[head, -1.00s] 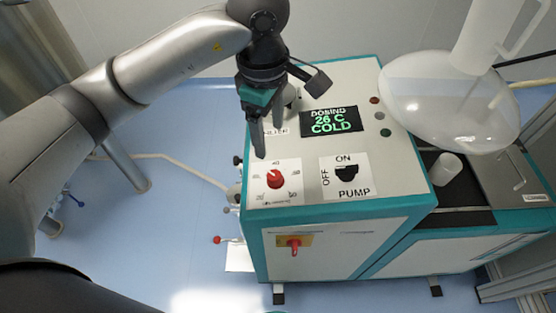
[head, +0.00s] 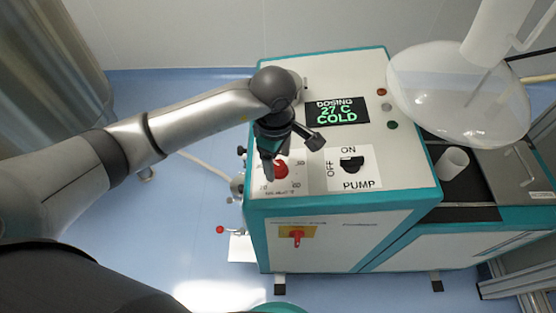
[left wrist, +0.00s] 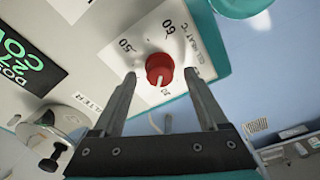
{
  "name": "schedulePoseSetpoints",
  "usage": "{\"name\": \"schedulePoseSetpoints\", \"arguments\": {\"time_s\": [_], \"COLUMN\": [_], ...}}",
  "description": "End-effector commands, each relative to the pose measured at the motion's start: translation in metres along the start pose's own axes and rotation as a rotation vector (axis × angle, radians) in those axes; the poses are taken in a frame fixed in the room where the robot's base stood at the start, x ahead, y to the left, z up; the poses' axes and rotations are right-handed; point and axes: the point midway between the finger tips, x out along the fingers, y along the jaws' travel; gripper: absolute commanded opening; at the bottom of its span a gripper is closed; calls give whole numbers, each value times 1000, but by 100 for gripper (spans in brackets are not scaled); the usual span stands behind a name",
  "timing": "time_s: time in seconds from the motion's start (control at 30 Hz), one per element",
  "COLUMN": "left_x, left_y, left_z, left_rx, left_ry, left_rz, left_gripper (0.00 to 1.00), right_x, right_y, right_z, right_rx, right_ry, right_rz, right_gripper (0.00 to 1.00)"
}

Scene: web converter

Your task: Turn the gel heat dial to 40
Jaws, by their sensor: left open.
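The gel heat dial is a red round knob (head: 281,169) on a white scale plate (head: 297,183) on the machine's top, at the front left corner. In the left wrist view the red knob (left wrist: 159,66) shows between my fingertips, with 50 and 60 readable on its scale. Its white pointer mark points down toward my gripper, near a number too small to read. My left gripper (head: 269,172) is open, above and beside the knob, partly hiding the scale. It also shows in the left wrist view (left wrist: 161,76); contact cannot be told. My right gripper is not in view.
A display (head: 337,112) reads DOSING 27 C COLD. The black pump switch (head: 351,164) is right of the dial. A red lever (head: 297,236) is on the front panel. A clear bowl (head: 460,95) hangs at the right, above a white cup (head: 453,163).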

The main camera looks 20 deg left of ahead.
Motion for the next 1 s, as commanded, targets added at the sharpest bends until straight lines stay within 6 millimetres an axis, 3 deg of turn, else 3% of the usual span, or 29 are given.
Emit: {"name": "schedulePoseSetpoints", "arguments": {"time_s": [0.37,1.0], "left_x": [6,5], "left_y": [0,0], "left_z": [0,0], "left_rx": [0,-1], "left_ry": [-1,-1], "left_rz": [0,0], "left_gripper": [75,3], "right_x": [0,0], "right_y": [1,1], "right_z": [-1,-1], "right_rx": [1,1], "right_ry": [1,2], "right_rz": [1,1], "right_gripper": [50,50]}}
